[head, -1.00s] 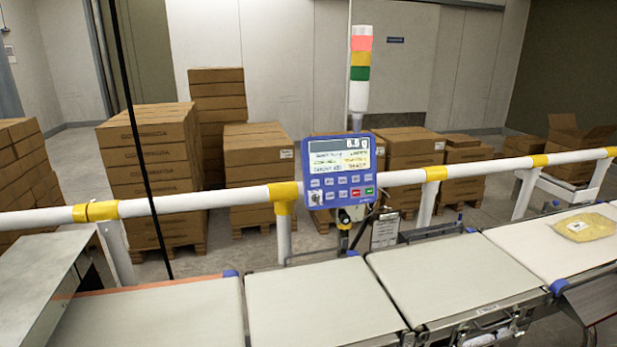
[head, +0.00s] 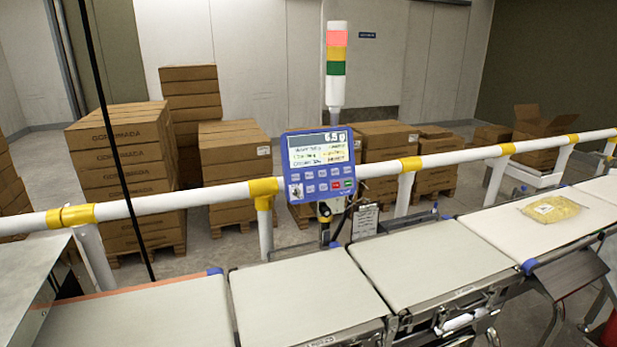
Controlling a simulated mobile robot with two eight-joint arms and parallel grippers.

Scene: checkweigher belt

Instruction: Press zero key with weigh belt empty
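The blue control terminal (head: 320,164) is mounted on a post behind the belts, in front of the white rail. Its screen is lit and reads what looks like 6.5 g. I cannot tell which one is the weigh belt. Neither gripper is in view.
A yellow bag (head: 551,209) lies on the far right belt. A white rail (head: 150,205) with yellow joints runs behind the belts. A signal tower (head: 336,65) stands behind the terminal. Stacked cartons (head: 125,165) fill the floor beyond. A metal cover (head: 28,280) is at left.

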